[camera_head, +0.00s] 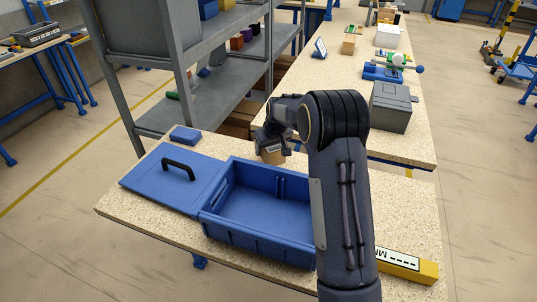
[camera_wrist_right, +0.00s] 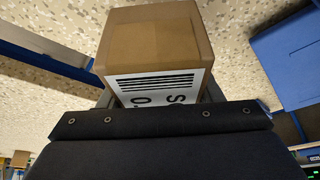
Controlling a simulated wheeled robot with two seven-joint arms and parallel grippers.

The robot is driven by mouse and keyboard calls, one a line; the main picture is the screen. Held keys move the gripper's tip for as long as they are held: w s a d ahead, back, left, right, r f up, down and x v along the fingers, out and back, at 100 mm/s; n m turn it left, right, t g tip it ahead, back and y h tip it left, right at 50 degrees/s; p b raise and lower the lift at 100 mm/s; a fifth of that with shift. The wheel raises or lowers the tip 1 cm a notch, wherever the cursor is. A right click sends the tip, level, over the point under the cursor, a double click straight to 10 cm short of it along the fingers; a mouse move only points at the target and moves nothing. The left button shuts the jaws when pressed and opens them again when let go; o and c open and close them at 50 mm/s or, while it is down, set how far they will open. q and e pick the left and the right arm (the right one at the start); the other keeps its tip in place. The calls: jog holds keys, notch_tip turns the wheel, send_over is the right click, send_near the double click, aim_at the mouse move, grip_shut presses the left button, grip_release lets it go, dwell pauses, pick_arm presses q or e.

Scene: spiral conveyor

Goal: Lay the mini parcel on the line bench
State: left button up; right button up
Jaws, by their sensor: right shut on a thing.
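The mini parcel, a small brown cardboard box (camera_head: 273,157), is at the far edge of the near speckled bench in the head view. It fills the top middle of the right wrist view (camera_wrist_right: 155,45), with a white printed label on the side facing my wrist. My right gripper (camera_head: 271,147) is shut on it. Whether the parcel touches the bench top is hidden. The near bench (camera_head: 130,208) and a longer speckled bench behind it (camera_head: 335,110) both show; I cannot tell which is the line bench. My left gripper is not in view.
An open, empty blue bin (camera_head: 232,232) and a blue lid with a black handle (camera_head: 150,188) are on the near bench. A small blue block (camera_head: 185,134) lies behind them. A grey box (camera_head: 392,108) stands on the long bench. A grey shelf rack (camera_head: 215,57) stands behind.

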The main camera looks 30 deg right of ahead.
aim_at(276, 149)
jog(key=shift+f, duration=1.65)
jog(key=shift+f, duration=0.15)
jog(key=o, duration=1.1)
jog(key=shift+s+r, duration=0.15)
jog(key=shift+r, duration=0.3)
jog(key=v, duration=1.1)
jog(key=shift+r+b, duration=0.25)
jog(key=shift+b, duration=0.05)
jog(key=shift+s, duration=0.1)
